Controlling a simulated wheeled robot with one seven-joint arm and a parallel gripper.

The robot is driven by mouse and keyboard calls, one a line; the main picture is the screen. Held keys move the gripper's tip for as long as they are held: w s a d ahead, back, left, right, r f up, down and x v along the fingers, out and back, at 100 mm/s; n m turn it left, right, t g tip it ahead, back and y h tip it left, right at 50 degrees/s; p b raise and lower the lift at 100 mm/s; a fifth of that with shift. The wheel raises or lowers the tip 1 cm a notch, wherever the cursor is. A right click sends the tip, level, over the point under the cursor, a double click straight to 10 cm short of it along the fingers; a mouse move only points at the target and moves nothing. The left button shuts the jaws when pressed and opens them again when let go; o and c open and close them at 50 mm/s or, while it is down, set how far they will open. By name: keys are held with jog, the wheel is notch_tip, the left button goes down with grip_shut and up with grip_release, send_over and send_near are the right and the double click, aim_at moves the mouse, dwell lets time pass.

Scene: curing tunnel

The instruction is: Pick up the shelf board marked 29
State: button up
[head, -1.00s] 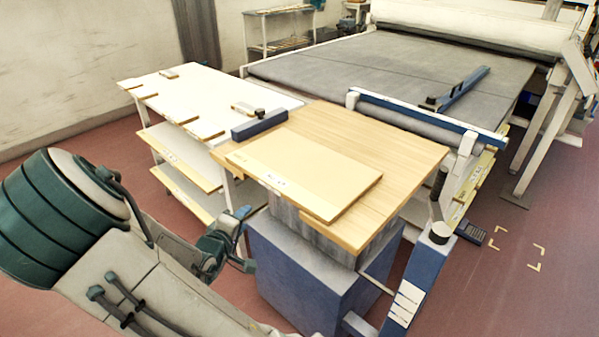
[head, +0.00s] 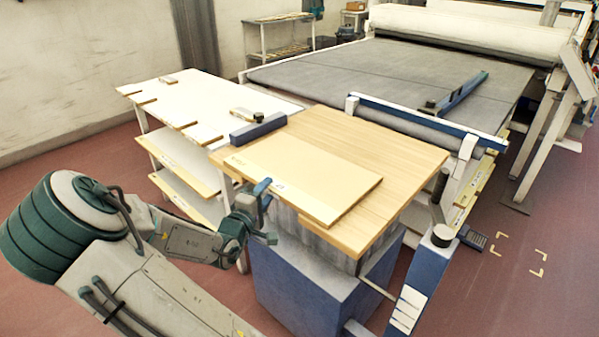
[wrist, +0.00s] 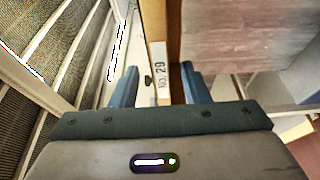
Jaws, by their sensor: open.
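The shelf board marked 29 (head: 310,175) is a thin pale board lying flat on the wooden top of a blue-based stand, with a small label on its near edge. In the wrist view, the board's edge (wrist: 158,55) carries the label "No. 29" and runs up between my two blue fingers. My gripper (head: 267,212) is at the board's near left edge, open; in the wrist view my gripper (wrist: 160,92) has a finger on each side of the edge. I cannot tell whether either finger touches the board.
The wooden tabletop (head: 400,160) bears the board and a dark blue bar (head: 258,130) at its back left. A white rack (head: 185,95) with several boards stands to the left.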

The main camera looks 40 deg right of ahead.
aim_at(276, 180)
jog(key=shift+s+x, duration=0.2)
jog(key=shift+x, duration=2.4)
jog(key=shift+d, duration=0.1)
grip_shut()
